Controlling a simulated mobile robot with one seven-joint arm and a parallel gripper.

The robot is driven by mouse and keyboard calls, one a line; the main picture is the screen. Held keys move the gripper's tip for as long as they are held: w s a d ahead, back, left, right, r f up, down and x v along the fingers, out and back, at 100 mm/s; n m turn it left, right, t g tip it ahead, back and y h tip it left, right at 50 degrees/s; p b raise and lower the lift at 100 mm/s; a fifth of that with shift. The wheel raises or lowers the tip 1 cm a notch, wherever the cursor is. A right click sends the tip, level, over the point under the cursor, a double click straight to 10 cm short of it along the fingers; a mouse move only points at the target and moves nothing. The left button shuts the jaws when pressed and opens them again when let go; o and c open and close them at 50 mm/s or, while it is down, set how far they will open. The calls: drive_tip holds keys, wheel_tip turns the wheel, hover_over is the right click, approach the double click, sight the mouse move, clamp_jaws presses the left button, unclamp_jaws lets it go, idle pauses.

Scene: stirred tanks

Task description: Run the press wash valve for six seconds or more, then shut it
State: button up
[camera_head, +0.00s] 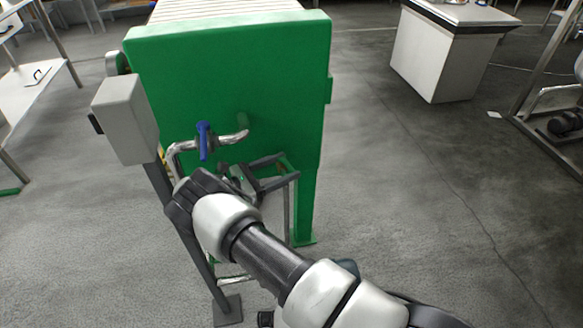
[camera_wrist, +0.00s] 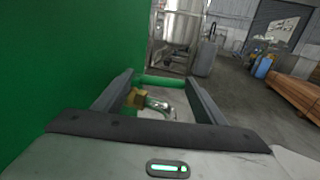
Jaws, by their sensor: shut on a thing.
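The green press (camera_head: 225,80) stands ahead, its green face filling the left of the wrist view (camera_wrist: 60,70). A bent chrome pipe (camera_head: 183,147) with a blue valve lever (camera_head: 204,141) is on its front. The lever points down, and its lower end is close above my gripper's hand. My gripper (camera_head: 290,166) reaches below the lever, fingers pointing right along the press. In the wrist view a brass fitting (camera_wrist: 135,98) and a chrome pipe bend (camera_wrist: 160,105) show between the fingers. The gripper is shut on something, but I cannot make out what. No blue lever shows in the wrist view.
A grey box on a post (camera_head: 126,118) stands close left of the pipe. The press's green leg (camera_head: 306,205) is beyond my gripper. A white cabinet (camera_head: 440,60) stands back right. The floor to the right is mostly clear.

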drive_tip(key=shift+a+m+g, duration=0.1)
drive_tip(key=shift+m+g, duration=0.2)
drive_tip(key=shift+g, duration=0.2)
drive_tip(key=o, duration=1.5)
